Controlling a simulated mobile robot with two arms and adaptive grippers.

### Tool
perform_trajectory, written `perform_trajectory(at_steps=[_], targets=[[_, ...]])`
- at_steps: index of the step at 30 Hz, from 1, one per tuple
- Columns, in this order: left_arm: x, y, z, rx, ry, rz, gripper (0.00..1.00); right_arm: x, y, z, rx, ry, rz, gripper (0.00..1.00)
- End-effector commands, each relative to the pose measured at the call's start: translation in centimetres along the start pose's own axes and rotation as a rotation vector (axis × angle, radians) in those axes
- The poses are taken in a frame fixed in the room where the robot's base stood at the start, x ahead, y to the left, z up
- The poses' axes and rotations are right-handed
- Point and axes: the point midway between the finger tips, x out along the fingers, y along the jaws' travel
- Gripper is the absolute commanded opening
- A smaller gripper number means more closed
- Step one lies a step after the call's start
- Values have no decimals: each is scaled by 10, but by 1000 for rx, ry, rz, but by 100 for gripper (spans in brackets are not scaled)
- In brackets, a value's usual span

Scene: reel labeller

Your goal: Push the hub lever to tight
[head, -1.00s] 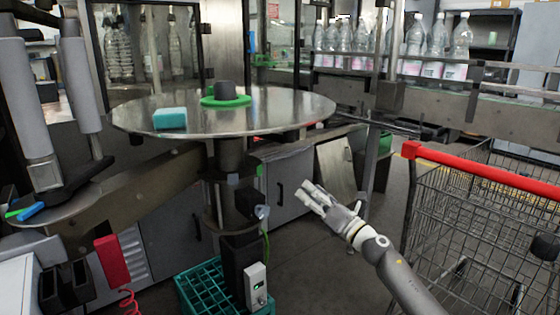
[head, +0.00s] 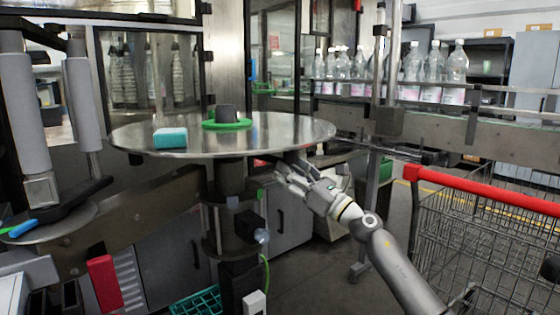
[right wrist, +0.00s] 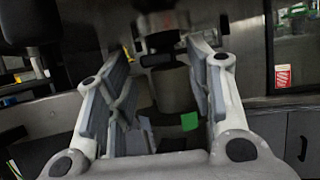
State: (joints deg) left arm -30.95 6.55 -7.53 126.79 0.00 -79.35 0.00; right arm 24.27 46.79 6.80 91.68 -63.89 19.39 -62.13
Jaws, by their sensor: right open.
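I cannot surely make out the hub lever. My right gripper (head: 282,174) is open, just below the table's front right edge, with its fingers pointing left towards the column under the table. In the right wrist view my right gripper (right wrist: 160,105) has its fingers spread. A grey cylinder (right wrist: 172,90) with a dark crosswise bar (right wrist: 156,60) shows between and beyond them; no contact can be seen. My left gripper is out of view.
A teal block (head: 170,138) lies on the table. A cart with a red handle (head: 490,190) stands at the right. Bottles (head: 410,75) line a conveyor behind. A red box (head: 104,283) and a teal crate (head: 196,304) are low in front. The floor right of the column is clear.

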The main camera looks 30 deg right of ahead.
Motion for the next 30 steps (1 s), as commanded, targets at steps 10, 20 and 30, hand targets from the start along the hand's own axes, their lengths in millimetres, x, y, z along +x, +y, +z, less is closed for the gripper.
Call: perform_trajectory(at_steps=[10, 20, 30], targets=[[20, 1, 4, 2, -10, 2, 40, 36, 0, 1, 1, -1, -1, 48], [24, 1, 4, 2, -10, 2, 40, 41, 0, -1, 1, 1, 1, 48], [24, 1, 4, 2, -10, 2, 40, 41, 0, 0, 1, 1, 0, 16]])
